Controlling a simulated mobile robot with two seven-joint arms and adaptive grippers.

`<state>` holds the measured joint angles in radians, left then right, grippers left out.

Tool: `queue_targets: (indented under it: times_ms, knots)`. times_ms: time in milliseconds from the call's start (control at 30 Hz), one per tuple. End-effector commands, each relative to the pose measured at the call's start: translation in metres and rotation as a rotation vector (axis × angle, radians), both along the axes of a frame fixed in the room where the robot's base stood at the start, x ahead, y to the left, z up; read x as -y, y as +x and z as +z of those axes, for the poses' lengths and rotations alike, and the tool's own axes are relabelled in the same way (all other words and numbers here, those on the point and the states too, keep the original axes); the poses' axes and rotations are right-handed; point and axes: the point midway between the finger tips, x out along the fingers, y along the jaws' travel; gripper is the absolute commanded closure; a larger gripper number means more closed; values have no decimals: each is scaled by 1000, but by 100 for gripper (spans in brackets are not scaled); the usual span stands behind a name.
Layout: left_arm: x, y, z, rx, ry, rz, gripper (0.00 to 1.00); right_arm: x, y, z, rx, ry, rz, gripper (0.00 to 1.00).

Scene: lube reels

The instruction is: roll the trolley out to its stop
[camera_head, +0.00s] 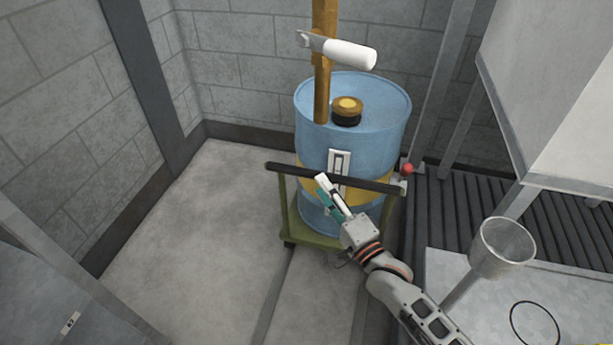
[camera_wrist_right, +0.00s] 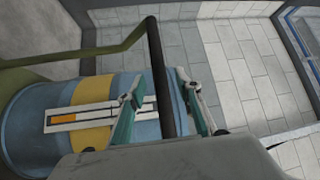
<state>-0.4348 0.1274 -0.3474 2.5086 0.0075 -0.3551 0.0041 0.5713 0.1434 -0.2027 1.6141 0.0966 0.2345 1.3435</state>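The trolley (camera_head: 296,231) has a green frame and a black handle bar (camera_head: 287,168), and a blue drum (camera_head: 310,150) with a yellow band stands on it. My right gripper (camera_head: 326,187) is at the middle of the bar, in front of the drum. In the right wrist view its two fingers (camera_wrist_right: 157,84) are apart, with the black bar (camera_wrist_right: 156,60) running between them. A gap shows on each side of the bar, so the gripper is open around or just short of it; the depth is unclear. My left gripper is out of view.
An orange post with a white handle (camera_head: 350,54) rises by the drum. A red knob (camera_head: 407,168) is right of the bar. A funnel (camera_head: 503,245) stands at right, by dark slats (camera_head: 470,205). The floor (camera_head: 190,240) at left is clear.

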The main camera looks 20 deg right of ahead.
Motion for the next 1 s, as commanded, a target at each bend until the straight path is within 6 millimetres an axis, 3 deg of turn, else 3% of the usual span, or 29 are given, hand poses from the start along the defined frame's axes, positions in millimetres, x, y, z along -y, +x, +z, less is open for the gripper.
queue_targets:
  times_ms: [400, 800, 933, 1000]
  knots:
    - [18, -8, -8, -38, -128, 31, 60, -11, 52, 4, -4, -2, 0, 66]
    - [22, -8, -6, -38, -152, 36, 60, -12, 58, 7, -3, -3, 0, 66]
    - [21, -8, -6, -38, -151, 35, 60, -12, 58, 7, -3, -3, 0, 99]
    - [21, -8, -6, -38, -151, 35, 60, -12, 58, 7, -3, -3, 0, 100]
